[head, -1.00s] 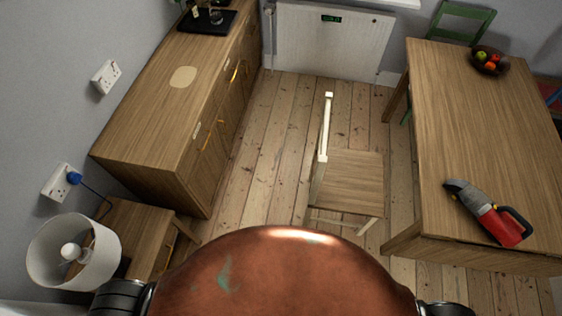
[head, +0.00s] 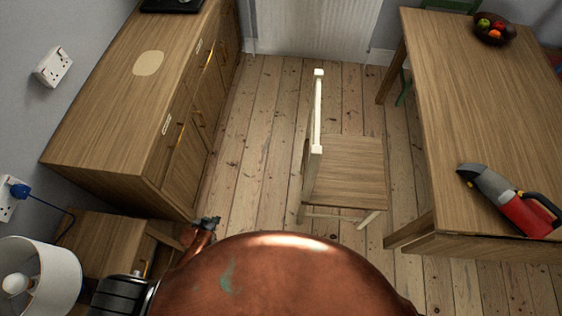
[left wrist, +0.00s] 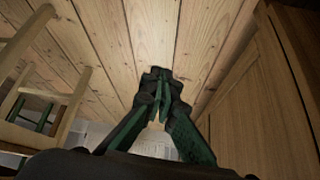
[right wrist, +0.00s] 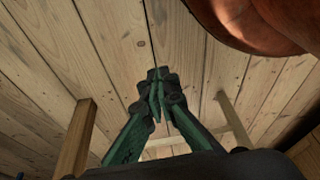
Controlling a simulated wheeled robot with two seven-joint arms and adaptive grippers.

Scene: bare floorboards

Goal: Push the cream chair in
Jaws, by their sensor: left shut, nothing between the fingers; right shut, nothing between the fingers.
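The cream chair (head: 347,172) stands upright on the floorboards, its wooden seat facing the table and its cream backrest on the left side. A gap of floor lies between its seat and the wooden table (head: 480,110). My left gripper (head: 209,222) shows beside the cabinet's near corner, left of the chair and apart from it. In the left wrist view my left gripper (left wrist: 160,75) is shut and empty, with the chair (left wrist: 70,75) at the left. My right gripper (right wrist: 158,75) is shut and empty in its wrist view, with wooden legs nearby; the head view hides it.
A wooden cabinet (head: 120,85) runs along the left wall. A small side table (head: 105,240) with a white lamp (head: 45,275) stands near left. A red handheld vacuum (head: 515,205) and a fruit bowl (head: 494,30) sit on the table. Floor is clear between cabinet and chair.

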